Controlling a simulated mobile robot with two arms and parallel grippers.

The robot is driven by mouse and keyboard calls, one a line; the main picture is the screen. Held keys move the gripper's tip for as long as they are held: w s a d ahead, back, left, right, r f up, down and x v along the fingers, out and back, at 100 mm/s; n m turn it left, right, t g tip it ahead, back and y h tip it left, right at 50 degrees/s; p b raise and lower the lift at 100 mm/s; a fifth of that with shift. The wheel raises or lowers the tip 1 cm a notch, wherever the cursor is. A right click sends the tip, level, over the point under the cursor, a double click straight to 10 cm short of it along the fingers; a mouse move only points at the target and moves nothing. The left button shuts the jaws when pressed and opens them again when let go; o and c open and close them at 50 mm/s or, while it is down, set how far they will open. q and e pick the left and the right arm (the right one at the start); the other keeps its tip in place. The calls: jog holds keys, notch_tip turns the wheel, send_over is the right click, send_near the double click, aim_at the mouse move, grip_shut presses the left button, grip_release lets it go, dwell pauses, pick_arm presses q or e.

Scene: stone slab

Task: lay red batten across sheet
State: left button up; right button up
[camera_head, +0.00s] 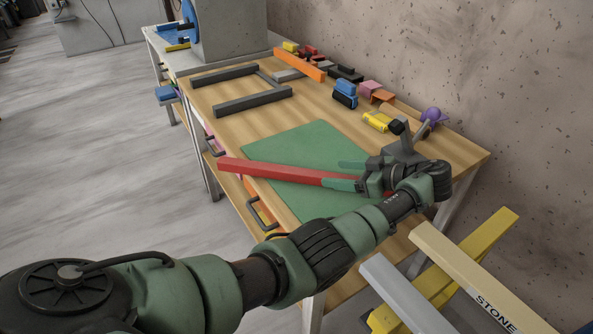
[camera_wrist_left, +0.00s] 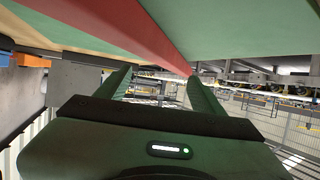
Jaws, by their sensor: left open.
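The red batten (camera_head: 270,171) lies across the green sheet (camera_head: 312,143) on the wooden table. Its left end reaches past the sheet's left edge, to about the table's front edge. Its right end is hidden by my left gripper. My left gripper (camera_head: 346,174) is open at that right end, one finger on each side of the batten. In the left wrist view the batten (camera_wrist_left: 150,36) runs between the fingers of the left gripper (camera_wrist_left: 160,80), with the sheet (camera_wrist_left: 245,28) beside it. Whether the fingers touch it I cannot tell. My right gripper is out of view.
Dark grey bars (camera_head: 252,99) lie on the table beyond the sheet. An orange bar (camera_head: 299,65), a blue block (camera_head: 345,88), a yellow block (camera_head: 376,121) and a purple ball (camera_head: 431,114) are along the wall side. Beams (camera_head: 463,268) stand at the lower right.

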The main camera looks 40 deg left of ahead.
aim_at(314, 174)
pick_arm(q)
jog(key=shift+p+x, duration=0.55)
jog(key=shift+x, duration=0.55)
jog(key=p+x, duration=0.1)
jog(key=x, duration=0.1)
jog(key=s+p+x, duration=0.1)
jog(key=x, duration=0.1)
jog(key=shift+a, duration=0.3)
jog(key=shift+a+f, duration=0.2)
jog(key=shift+w, duration=0.1)
jog(key=shift+d, duration=0.1)
grip_shut()
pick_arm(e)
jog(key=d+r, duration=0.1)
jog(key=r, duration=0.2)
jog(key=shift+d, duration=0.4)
